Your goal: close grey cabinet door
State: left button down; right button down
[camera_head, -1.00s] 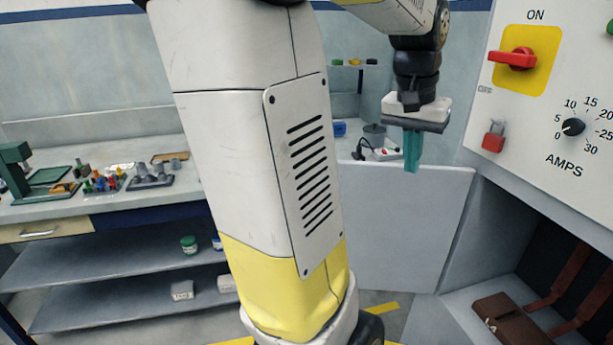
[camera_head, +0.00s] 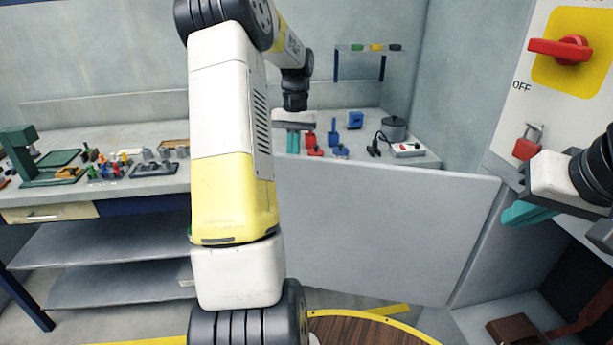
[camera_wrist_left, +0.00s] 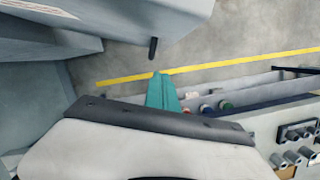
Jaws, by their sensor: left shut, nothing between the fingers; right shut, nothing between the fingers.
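The grey cabinet door (camera_head: 390,225) stands open as a broad flat panel, reaching left from the cabinet at right. Its left end is hidden behind my left arm. My left gripper (camera_head: 293,142) is shut and empty near the door's top edge, in front of the workbench in the picture. In the left wrist view its teal fingers (camera_wrist_left: 160,78) point toward a dark peg (camera_wrist_left: 153,47) on a grey panel (camera_wrist_left: 150,15), which looks like the door. A small gap shows between them. My right gripper (camera_head: 515,213) is shut and empty at the right, in front of the cabinet.
The workbench (camera_head: 60,205) behind holds a green press (camera_head: 35,165), small parts and a pot (camera_head: 394,128). A control panel with a red switch (camera_head: 560,50) and a red padlock (camera_head: 527,143) is at right. A brown case (camera_head: 515,330) lies low in the cabinet.

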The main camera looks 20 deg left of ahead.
aim_at(289, 185)
pick_arm(q)
jog(key=shift+s+d+f, duration=0.15)
jog(key=shift+s+f, duration=0.75)
jog(key=shift+s+d+f, duration=0.2)
jog(key=shift+s+f, duration=0.65)
jog(key=shift+f, duration=0.05)
jog(key=shift+s+d+f, duration=0.15)
jog(key=shift+s+f, duration=0.75)
